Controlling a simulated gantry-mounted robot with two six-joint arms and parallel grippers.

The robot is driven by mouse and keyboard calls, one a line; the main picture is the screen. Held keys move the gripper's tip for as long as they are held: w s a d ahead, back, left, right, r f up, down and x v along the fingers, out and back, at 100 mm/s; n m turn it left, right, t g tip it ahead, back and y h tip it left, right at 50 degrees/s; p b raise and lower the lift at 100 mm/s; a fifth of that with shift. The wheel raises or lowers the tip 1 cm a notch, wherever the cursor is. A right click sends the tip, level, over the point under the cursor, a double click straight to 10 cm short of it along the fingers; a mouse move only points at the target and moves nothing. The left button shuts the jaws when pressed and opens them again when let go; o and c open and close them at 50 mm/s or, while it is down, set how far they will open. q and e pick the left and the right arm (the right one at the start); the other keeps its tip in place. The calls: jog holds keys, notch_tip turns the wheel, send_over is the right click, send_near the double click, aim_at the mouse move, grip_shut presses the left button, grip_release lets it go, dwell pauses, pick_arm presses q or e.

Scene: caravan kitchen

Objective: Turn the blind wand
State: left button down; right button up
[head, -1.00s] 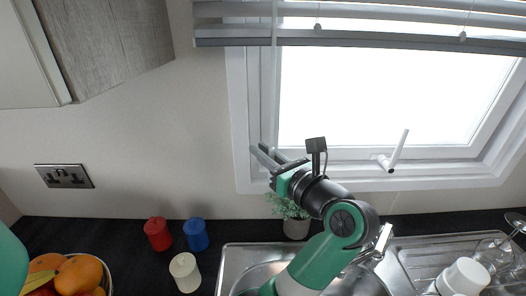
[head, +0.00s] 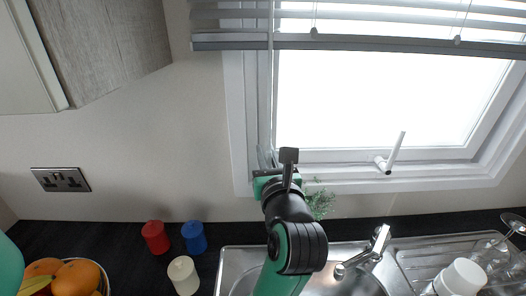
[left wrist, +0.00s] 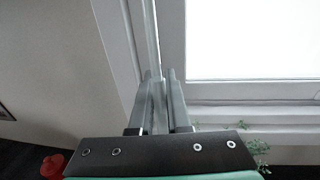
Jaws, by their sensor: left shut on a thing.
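The blind wand (head: 272,85) is a thin, pale rod hanging from the blind (head: 360,41) in front of the left part of the window frame. In the left wrist view the wand (left wrist: 152,35) runs down between the two grey fingers of my left gripper (left wrist: 158,88), which is shut on its lower part. In the head view my left gripper (head: 266,158) is at the lower left window corner, its fingers partly hidden by its own wrist. My right gripper is not in view.
The window handle (head: 391,155) sticks up right of my arm. A plant (head: 319,202) and the sink tap (head: 365,254) are close to my arm. Red (head: 155,237), blue (head: 194,237) and cream (head: 183,275) pots stand left of the sink, beside a fruit bowl (head: 105,283).

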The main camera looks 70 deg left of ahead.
pick_arm(q)
jog(key=m+t+h+p, duration=0.1)
jog(key=t+p, duration=0.1)
jog(key=m+t+h+p, duration=0.1)
jog(key=m+t, duration=0.1)
jog(key=t, duration=0.1)
jog(key=w+m+t+h+p, duration=0.1)
jog(key=m+t+p, duration=0.1)
jog(key=shift+d+r+p, duration=0.2)
jog(key=shift+r+p, duration=0.1)
jog(key=shift+p, duration=0.05)
jog(key=shift+w+d+f+m+t+h+p, duration=0.1)
jog(key=shift+w+d+m+t+h+p, duration=0.05)
jog(key=shift+m+t+h+p, duration=0.4)
jog(key=shift+w+d+f+m+t+h+p, duration=0.1)
jog(key=shift+m+t+h+p, duration=0.35)
jog(key=shift+t, duration=0.3)
jog(key=shift+f, duration=0.1)
jog(key=c, duration=0.9)
grip_release()
